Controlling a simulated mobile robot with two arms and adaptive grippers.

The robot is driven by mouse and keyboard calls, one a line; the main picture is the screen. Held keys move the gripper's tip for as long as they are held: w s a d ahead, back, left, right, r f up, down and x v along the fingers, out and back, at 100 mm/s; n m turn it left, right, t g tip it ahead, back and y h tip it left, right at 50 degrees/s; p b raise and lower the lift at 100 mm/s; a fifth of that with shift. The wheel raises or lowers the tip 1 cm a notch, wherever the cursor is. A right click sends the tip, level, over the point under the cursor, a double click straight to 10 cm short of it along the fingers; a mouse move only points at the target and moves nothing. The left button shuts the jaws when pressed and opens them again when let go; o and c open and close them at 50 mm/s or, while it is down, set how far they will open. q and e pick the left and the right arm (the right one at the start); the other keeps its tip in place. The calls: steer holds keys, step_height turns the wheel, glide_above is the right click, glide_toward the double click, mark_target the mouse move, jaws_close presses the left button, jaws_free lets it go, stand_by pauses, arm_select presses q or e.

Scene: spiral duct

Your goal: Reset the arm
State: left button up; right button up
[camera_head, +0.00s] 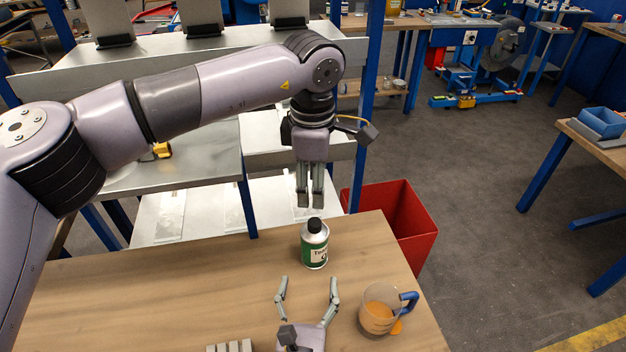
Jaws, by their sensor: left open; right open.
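My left arm reaches in from the left, and its gripper (310,200) hangs fingers down, above and behind a green and white bottle with a black cap (314,245). The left gripper is seen nearly edge-on, open, with nothing between its fingers. The bottle stands upright on the wooden table (140,300). My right gripper (308,284) is in the lower middle, over the table, with its fingers spread wide, open and empty. The bottle is beyond its fingertips. A clear mug with a blue handle (379,310) and orange contents is to its right.
A red bin (405,222) stands behind the table's right edge. A metal shelf rack with a blue post (368,90) is behind my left arm. A grey ribbed item (229,346) shows at the bottom edge. The table's left part is clear.

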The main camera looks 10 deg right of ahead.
steer(key=shift+s, duration=0.3)
steer(key=shift+r, duration=0.1)
